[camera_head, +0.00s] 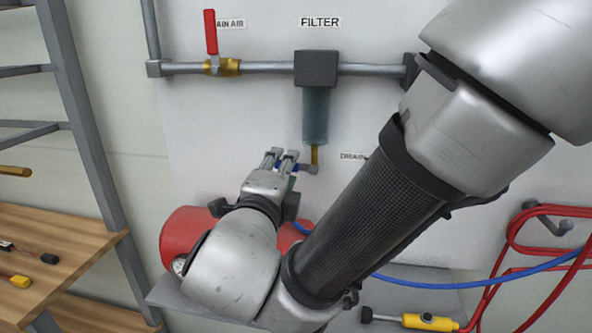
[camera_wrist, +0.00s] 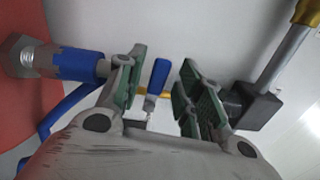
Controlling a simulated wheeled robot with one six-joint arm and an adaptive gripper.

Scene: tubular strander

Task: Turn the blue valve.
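The blue valve's lever (camera_wrist: 158,76) shows in the wrist view between my two green-padded fingers, with a visible gap on either side. A brass fitting is partly visible behind it. In the head view the small drain valve (camera_head: 311,169) sits on a brass stem (camera_head: 314,154) under the filter, and my fingers hide most of its blue lever. My gripper (camera_head: 281,157) is open beside the valve, on its left; it also shows in the wrist view (camera_wrist: 163,92). I see no clear contact between the fingers and the lever.
The filter (camera_head: 316,112) hangs from a grey pipe above my gripper. A red-handled valve (camera_head: 211,38) is on that pipe. A red tank (camera_head: 186,238) stands below, behind my arm. In the wrist view a blue-sleeved hose fitting (camera_wrist: 78,64) lies close to the left finger.

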